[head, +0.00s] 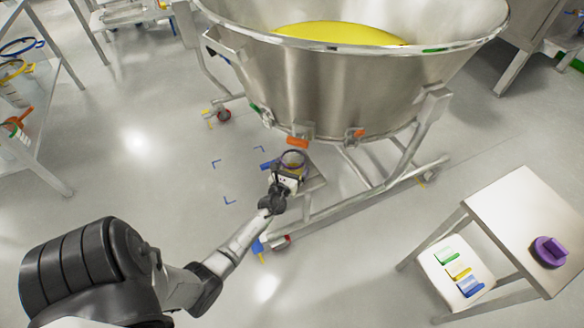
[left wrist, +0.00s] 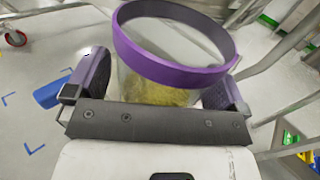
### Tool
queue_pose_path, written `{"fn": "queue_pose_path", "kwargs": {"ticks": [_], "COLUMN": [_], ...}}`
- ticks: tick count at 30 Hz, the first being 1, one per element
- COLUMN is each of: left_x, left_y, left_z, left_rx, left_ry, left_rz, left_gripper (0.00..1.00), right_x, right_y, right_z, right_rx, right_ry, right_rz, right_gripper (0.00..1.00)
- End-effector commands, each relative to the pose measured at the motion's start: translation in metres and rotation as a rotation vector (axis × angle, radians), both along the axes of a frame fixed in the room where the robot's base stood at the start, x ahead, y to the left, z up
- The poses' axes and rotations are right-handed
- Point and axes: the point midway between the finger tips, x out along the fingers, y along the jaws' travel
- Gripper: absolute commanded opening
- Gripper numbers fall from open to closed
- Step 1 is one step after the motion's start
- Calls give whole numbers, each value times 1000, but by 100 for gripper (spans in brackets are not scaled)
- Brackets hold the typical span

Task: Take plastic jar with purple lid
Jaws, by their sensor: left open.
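The clear plastic jar (head: 293,158) is under the rim of the large steel bowl in the head view. In the left wrist view the jar (left wrist: 150,90) has a purple ring around its open top and yellowish material inside. My left gripper (head: 287,172) is at the jar. Its two fingers stand open on either side of the jar in the left wrist view; whether they touch it I cannot tell. A purple lid-like piece (head: 548,252) lies on the white table at the right. My right gripper is not in view.
The wheeled steel bowl (head: 350,85) holds yellow material, and its frame legs stand close to my left gripper. The white table (head: 515,205) and a lower shelf (head: 432,266) with coloured scoops are at the right. A rack (head: 45,140) stands at the left. Floor between is clear.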

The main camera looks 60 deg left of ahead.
Motion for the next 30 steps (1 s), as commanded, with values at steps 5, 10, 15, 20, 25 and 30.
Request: {"fn": "queue_pose_path", "kwargs": {"ticks": [5,10,15,20,25,30], "left_x": [-3,-22,-50,-74,-94,-107], "left_y": [-2,-16,-37,-55,-70,-79], "left_z": [2,3,3,2,2,1], "left_rx": [1,1,0,0,0,0], "left_ry": [0,2,4,3,2,1], "left_rz": [0,-1,-1,-1,0,0], "left_gripper": [100,100,100,100,100,100], "right_x": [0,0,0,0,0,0], "right_y": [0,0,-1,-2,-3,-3], "right_z": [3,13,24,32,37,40], "right_rx": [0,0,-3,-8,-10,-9], "right_ry": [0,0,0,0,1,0], "right_rz": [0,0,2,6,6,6], "right_gripper": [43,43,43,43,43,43]}}
